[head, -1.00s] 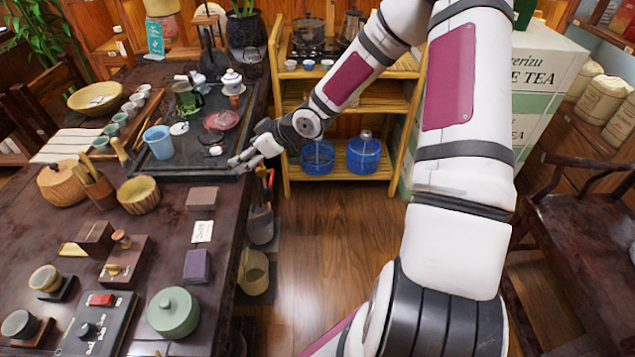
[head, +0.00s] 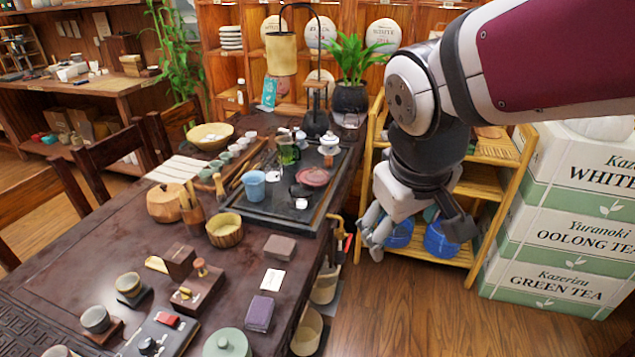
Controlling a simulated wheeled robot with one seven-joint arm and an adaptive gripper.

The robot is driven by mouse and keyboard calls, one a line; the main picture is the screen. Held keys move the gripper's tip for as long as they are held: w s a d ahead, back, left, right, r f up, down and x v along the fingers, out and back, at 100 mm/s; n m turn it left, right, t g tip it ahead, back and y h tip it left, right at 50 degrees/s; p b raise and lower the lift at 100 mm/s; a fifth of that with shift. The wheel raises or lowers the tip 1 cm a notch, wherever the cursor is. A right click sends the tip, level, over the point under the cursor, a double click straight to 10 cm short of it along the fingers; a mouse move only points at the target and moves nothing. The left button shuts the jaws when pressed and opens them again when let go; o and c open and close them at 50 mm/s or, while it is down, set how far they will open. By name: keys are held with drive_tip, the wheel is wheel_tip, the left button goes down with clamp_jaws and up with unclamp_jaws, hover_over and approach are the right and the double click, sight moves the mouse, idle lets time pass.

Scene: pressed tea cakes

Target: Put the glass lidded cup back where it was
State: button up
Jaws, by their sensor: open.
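A clear glass vessel with green contents (head: 288,154) stands on the dark tea tray (head: 300,213). Another glass piece (head: 349,124) stands at the table's back right corner, beside the plant pot. Both are small here, and I cannot tell which is the glass lidded cup. A white lidded pot (head: 329,144) stands at the tray's far right. My gripper (head: 412,236) is open, pointing down, right of the table and in front of the bamboo shelf. I see nothing between its fingers. It is apart from the tray and table.
A blue cup (head: 254,184), a reddish dish (head: 313,177) and a tall dark kettle (head: 316,122) crowd the tray. The bamboo shelf (head: 497,205) stands behind my gripper, and stacked tea boxes (head: 560,251) stand right. The floor (head: 415,310) below is clear.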

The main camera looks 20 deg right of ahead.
drive_tip(key=s+a+r+m+y, duration=0.1)
drive_tip(key=s+a, duration=0.3)
drive_tip(key=s, duration=0.5)
drive_tip(key=shift+s+a+y, duration=0.35)
drive_tip(key=shift+y, duration=0.55)
drive_tip(key=shift+r, duration=0.2)
drive_tip(key=shift+t, duration=0.4)
wheel_tip(320, 180, up, 6)
drive_tip(key=p, duration=0.4)
drive_tip(key=shift+f+p, duration=0.2)
drive_tip(key=shift+p, duration=0.1)
